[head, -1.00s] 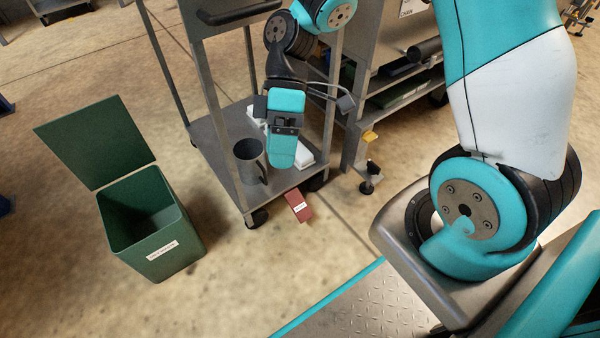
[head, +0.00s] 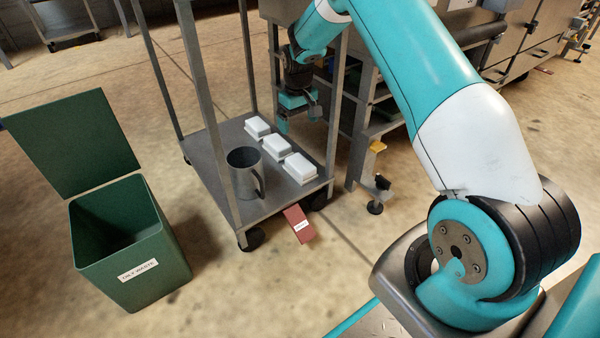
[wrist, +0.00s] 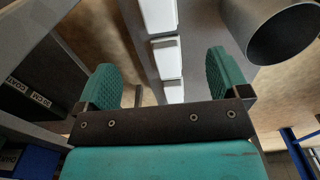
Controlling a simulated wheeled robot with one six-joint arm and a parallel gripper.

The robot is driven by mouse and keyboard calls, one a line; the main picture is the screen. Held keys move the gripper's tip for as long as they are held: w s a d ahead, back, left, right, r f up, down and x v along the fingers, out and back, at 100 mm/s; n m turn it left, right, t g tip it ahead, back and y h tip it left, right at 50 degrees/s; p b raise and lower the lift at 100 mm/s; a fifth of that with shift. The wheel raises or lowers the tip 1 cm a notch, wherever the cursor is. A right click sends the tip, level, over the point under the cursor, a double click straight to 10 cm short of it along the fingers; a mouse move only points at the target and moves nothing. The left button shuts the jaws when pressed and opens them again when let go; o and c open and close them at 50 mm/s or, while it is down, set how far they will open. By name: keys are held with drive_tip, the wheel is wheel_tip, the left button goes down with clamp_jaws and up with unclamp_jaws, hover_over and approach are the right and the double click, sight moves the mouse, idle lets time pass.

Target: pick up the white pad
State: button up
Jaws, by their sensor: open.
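Three white pads sit in a row on the cart's lower shelf (head: 215,146): a far one (head: 257,126), a middle one (head: 277,147) and a near one (head: 300,167). My gripper (head: 299,118) is open and empty, above and to the right of the row in the head view, near the cart's right post. In the wrist view the two teal fingers stand wide apart around my gripper's gap (wrist: 163,72), and white pads (wrist: 167,57) show beyond and between them. I cannot tell which pad the task means.
A grey mug (head: 244,172) stands on the shelf left of the pads, also in the wrist view (wrist: 270,40). Cart posts (head: 202,80) rise around the shelf. A red labelled block (head: 298,224) is by the shelf's front edge. An open green waste bin (head: 135,245) stands left.

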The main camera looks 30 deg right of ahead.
drive_tip(key=b, duration=0.7)
hover_over(300, 162)
drive_tip(key=f, duration=1)
drive_tip(key=shift+a+f, duration=0.25)
drive_tip(key=f+b, duration=0.5)
drive_tip(key=shift+s+d, duration=0.1)
drive_tip(key=shift+d, duration=0.2)
drive_tip(key=c, duration=1.1)
drive_tip(key=shift+r, duration=0.1)
wheel_tip(300, 162, up, 10)
drive_tip(key=p, duration=0.7)
drive_tip(key=shift+p, duration=0.4)
